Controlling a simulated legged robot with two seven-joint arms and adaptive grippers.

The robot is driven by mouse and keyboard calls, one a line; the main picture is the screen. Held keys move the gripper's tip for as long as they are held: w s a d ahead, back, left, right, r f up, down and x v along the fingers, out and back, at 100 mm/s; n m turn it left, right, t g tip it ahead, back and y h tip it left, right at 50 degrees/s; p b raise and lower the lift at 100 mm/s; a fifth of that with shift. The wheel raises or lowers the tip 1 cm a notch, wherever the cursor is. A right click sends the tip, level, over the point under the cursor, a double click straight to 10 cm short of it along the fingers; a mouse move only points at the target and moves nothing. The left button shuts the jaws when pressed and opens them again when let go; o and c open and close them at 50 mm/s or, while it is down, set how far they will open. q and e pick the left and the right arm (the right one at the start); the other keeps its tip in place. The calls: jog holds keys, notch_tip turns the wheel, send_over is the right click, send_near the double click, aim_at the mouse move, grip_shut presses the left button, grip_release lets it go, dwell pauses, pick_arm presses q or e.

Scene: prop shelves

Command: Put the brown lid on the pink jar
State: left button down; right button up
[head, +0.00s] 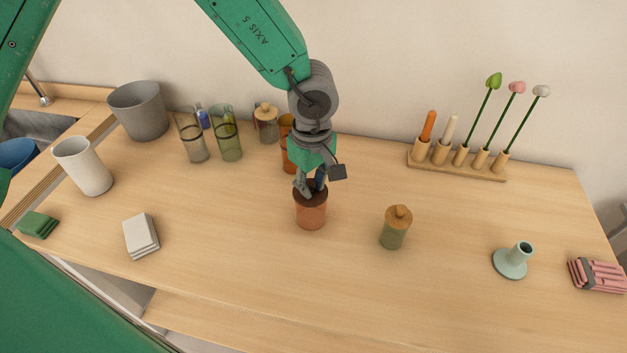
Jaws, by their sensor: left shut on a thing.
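The pink jar (311,217), a reddish terracotta tone here, stands upright on the wooden table near the middle. The brown lid (301,198), darker than the jar, is at the jar's mouth. My left gripper (310,190) points down from above and is shut on the lid. The fingers hide part of the lid, so I cannot tell whether it is fully seated or just above the rim. My right gripper is not in view.
A lidded olive jar (394,232) stands to the right. An orange glass (289,150) is just behind my gripper, beside a lidded glass jar (266,125). A wooden holder (455,170) with candles and flowers stands back right. The table in front is clear.

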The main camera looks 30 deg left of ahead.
pick_arm(q)
jog(key=shift+d+p, duration=0.1)
jog(key=shift+p, duration=0.25)
dwell(0.6)
jog(key=c, duration=1.4)
grip_release()
jog(key=shift+f, duration=0.1)
jog(key=shift+o, duration=0.2)
notch_tip(320, 180, up, 12)
jog(key=shift+f, duration=0.1)
